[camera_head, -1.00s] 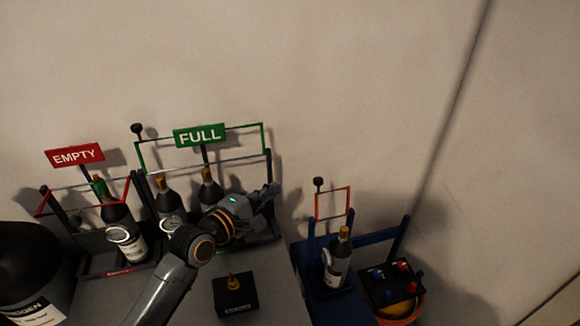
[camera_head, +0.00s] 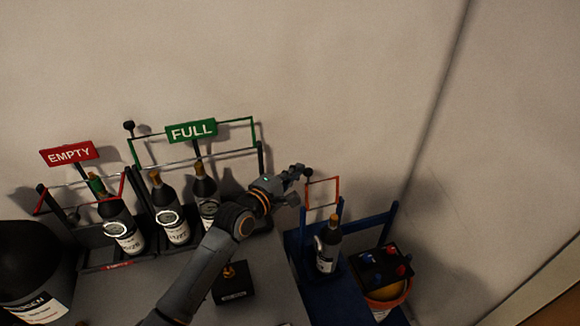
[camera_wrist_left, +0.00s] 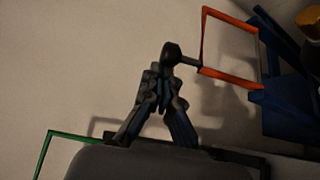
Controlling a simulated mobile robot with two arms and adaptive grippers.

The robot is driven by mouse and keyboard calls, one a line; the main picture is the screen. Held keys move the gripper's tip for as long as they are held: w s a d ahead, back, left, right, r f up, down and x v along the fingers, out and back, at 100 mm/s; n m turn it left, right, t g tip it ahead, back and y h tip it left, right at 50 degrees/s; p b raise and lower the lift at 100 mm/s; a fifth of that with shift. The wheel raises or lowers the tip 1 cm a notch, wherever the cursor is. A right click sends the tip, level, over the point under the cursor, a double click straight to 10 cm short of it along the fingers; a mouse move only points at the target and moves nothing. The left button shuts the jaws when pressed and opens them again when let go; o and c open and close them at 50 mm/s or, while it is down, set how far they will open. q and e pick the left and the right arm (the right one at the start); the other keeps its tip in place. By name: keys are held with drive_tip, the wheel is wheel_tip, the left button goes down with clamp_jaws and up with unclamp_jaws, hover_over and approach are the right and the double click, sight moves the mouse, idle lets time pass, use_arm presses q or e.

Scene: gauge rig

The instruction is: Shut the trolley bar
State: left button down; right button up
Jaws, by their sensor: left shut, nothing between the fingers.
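The blue trolley (camera_head: 318,284) stands at the right of the bench and carries a dark bottle (camera_head: 327,247). Its orange bar (camera_head: 338,190) is raised upright above the trolley, with a dark round knob (camera_head: 308,172) at its upper left. In the left wrist view the orange bar (camera_wrist_left: 203,40) is at upper right and the knob (camera_wrist_left: 171,53) is just beyond my fingertips. My left gripper (camera_head: 298,172) is shut and empty, beside the knob. I cannot tell whether they touch. My right gripper is not in view.
The green-framed FULL rack (camera_head: 192,131) and the red-framed EMPTY rack (camera_head: 69,153) hold bottles along the wall. A small black box (camera_head: 234,285) sits on the grey bench. A dark box with red and blue knobs (camera_head: 381,268) sits right of the trolley.

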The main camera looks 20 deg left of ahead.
sight(305, 175)
use_arm(q)
drive_tip(key=shift+w+f, duration=0.1)
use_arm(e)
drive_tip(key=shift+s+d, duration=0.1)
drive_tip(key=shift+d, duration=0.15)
use_arm(q)
drive_tip(key=shift+s+d, duration=0.2)
drive_tip(key=shift+s, duration=0.15)
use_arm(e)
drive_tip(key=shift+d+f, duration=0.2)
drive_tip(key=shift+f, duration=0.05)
use_arm(q)
drive_tip(key=shift+m+b, duration=0.3)
drive_tip(key=shift+s+d+m+t+h+b, duration=0.15)
drive_tip(key=shift+s+d+m+t+b, duration=0.3)
drive_tip(key=shift+s+b, duration=0.1)
drive_tip(key=shift+s+d+m+t+h+b, duration=0.15)
drive_tip(key=shift+s+d+m+t+b, duration=0.2)
drive_tip(key=shift+s+t+b, duration=0.15)
drive_tip(key=s+d+f+m+t+h+b, duration=0.2)
drive_tip(key=s+d+f+m+b, duration=0.2)
drive_tip(key=s, duration=0.5)
wheel_tip(305, 175, down, 2)
drive_tip(key=shift+s+d+m+b, duration=0.2)
drive_tip(key=shift+d+m+b, duration=0.3)
drive_tip(key=shift+d, duration=0.6)
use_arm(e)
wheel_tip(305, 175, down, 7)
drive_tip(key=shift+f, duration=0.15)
